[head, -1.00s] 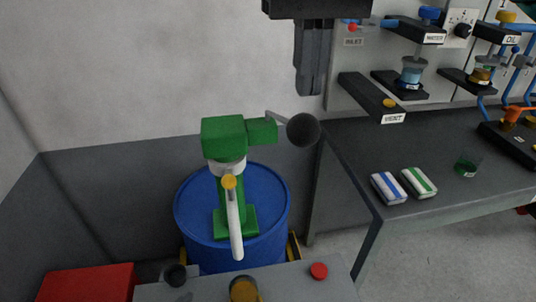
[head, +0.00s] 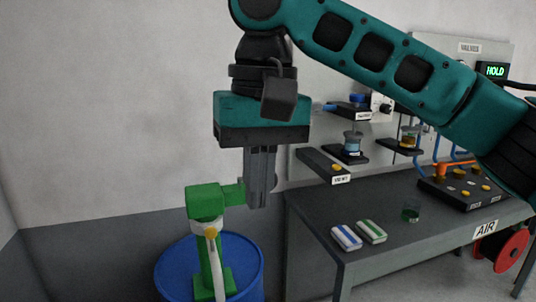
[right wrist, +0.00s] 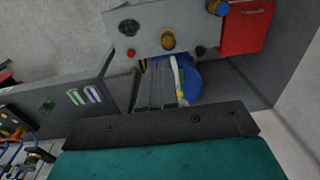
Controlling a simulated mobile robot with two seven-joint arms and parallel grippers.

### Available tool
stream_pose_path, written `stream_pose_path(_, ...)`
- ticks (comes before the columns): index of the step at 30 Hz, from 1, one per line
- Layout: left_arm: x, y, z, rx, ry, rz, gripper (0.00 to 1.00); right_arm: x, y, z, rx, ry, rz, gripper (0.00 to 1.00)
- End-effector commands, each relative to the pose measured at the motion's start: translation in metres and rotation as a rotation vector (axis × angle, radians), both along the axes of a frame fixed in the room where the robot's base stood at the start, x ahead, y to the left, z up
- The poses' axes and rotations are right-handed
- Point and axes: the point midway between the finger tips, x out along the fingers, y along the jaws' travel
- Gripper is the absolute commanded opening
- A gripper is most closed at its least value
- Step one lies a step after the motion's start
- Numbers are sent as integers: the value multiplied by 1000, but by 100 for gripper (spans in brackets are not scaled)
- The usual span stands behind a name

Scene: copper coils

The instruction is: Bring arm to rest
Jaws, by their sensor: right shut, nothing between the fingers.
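My right arm (head: 385,55) comes in from the right in the head view and reaches across its top. My right gripper (head: 258,203) points down, its grey fingers together with nothing between them. It hangs just right of the green pump (head: 206,203) on the blue drum (head: 255,268). The fingers cover the end of the pump's side spout; I cannot tell whether they touch it. In the right wrist view the shut fingers (right wrist: 160,68) show beside the pump's white handle (right wrist: 177,80) and the drum (right wrist: 194,84). My left gripper is not in view.
Valve shelves, including VENT (head: 322,164), stick out behind the arm. A red box (right wrist: 246,27) shows in the right wrist view.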

Motion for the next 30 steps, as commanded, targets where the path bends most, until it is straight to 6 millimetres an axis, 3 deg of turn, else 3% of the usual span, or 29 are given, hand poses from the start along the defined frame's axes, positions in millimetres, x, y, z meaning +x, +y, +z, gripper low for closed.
stream_pose_path(1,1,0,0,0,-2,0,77,4,6,-16,41,16,17,0)
stream_pose_path(12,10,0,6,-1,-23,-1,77,32,58,-106,433,-11,100,0)
stream_pose_path(18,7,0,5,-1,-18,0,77,50,75,-158,664,-94,70,0)
stream_pose_path(23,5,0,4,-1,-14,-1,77,63,74,-201,799,-197,3,0)
stream_pose_path(30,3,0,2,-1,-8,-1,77,72,42,-273,878,-400,-135,0)
